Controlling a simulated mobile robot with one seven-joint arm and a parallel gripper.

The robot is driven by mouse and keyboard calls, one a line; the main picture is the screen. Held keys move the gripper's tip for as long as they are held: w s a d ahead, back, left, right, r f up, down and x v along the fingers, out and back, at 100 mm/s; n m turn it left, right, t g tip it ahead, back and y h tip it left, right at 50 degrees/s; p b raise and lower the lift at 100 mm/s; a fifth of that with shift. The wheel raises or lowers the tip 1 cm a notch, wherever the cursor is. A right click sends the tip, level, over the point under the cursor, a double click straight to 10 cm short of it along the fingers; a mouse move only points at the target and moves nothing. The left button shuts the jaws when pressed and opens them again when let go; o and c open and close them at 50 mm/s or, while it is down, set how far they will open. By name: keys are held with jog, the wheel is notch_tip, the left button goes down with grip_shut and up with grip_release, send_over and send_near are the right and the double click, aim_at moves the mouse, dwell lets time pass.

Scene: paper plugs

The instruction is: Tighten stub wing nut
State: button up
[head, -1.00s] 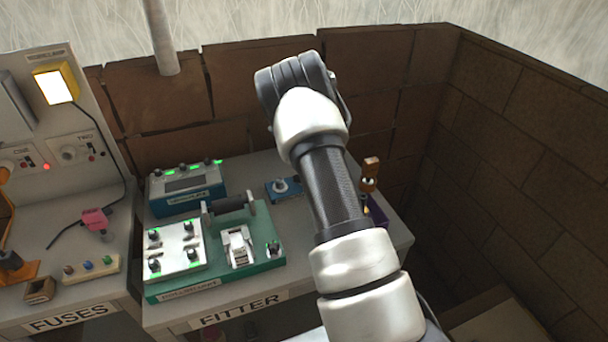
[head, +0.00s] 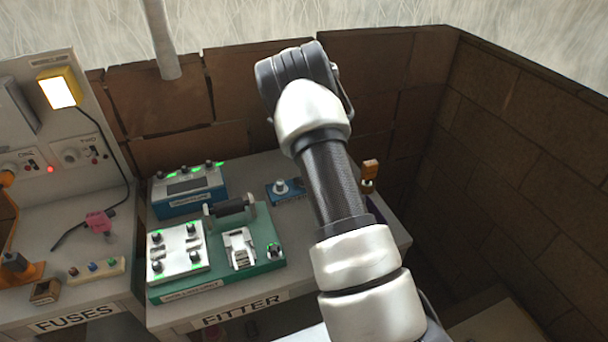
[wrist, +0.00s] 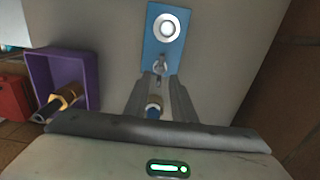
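A blue plate (wrist: 151,46) lies on the bench in the wrist view, with a round white-topped knob (wrist: 167,28) at its far end. A small silver piece that looks like the stub wing nut (wrist: 160,66) is at its near end. My gripper (wrist: 161,76) points at it, its grey fingertips around or just above it. The fingers stay a little apart, but I cannot tell whether they touch the nut. A small brass and blue piece (wrist: 153,107) shows between the fingers. In the head view the blue plate (head: 272,195) shows, while my arm hides my fingertips.
A purple box (wrist: 66,69) with a brass and black plug (wrist: 62,101) stands left of my fingers in the wrist view. A green device (head: 270,222) and a blue box (head: 190,204) stand on the fitter bench. Brick walls (head: 510,130) bound the right and back.

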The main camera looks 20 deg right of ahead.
jog(key=shift+f, duration=0.1)
dwell(0.5)
jog(key=shift+f+b, duration=1.25)
jog(key=shift+f, duration=0.7)
grip_shut()
jog(key=shift+m, duration=0.3)
jog(key=m, duration=0.3)
